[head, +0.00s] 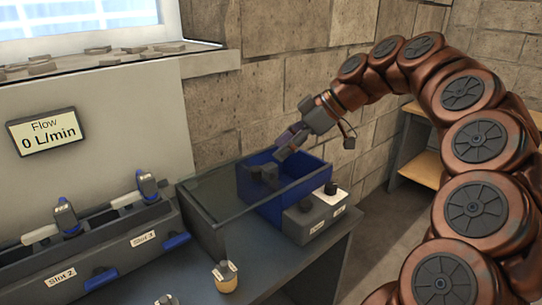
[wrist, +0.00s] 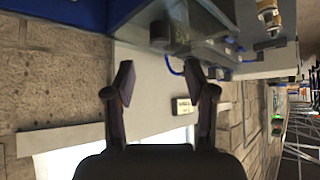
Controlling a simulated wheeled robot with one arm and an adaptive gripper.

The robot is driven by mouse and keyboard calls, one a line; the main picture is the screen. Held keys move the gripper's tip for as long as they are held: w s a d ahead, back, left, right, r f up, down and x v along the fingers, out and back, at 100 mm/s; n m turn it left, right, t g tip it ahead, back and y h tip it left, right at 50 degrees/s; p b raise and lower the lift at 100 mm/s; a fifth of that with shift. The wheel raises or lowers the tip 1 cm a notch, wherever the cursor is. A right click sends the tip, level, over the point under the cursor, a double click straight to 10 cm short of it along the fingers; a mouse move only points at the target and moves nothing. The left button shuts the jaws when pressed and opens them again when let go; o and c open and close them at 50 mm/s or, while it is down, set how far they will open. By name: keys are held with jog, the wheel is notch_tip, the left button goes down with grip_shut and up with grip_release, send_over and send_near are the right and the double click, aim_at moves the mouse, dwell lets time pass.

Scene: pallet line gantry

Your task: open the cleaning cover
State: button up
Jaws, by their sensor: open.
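No part is legibly labelled as the cleaning cover. A dark grey box with a clear, glass-like top (head: 222,192) stands on the bench in the head view; it may be the covered part, but I cannot tell. It adjoins an open-topped blue bin (head: 292,208) holding dark pieces (head: 265,172). My gripper (head: 290,138) is above the bin's back edge, near the stone wall. In the wrist view my gripper (wrist: 165,88) has its two fingers spread apart with nothing between them. The clear top's hinge or handle is not distinguishable.
A grey control box (head: 312,215) with a black knob stands in front of the bin. A small yellowish jar (head: 225,277) stands on the bench. A flow sign (head: 42,132) reads 0 L/min. A wooden shelf (head: 418,168) is behind.

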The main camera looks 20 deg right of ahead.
jog(key=shift+v, duration=1.4)
jog(key=s+a+f+m+g+h, duration=0.35)
jog(key=s+a+f, duration=0.55)
jog(key=s+a, duration=0.4)
jog(key=s+d+f+m+g+h, duration=0.25)
jog(key=s+f+m+h, duration=0.45)
jog(key=s+f, duration=0.95)
notch_tip(320, 180, up, 17)
jog(key=s+m+y+p, duration=0.1)
jog(key=m+y+p, duration=0.1)
jog(key=p, duration=1.2)
jog(key=shift+r+p, duration=0.15)
jog(key=shift+p, duration=0.2)
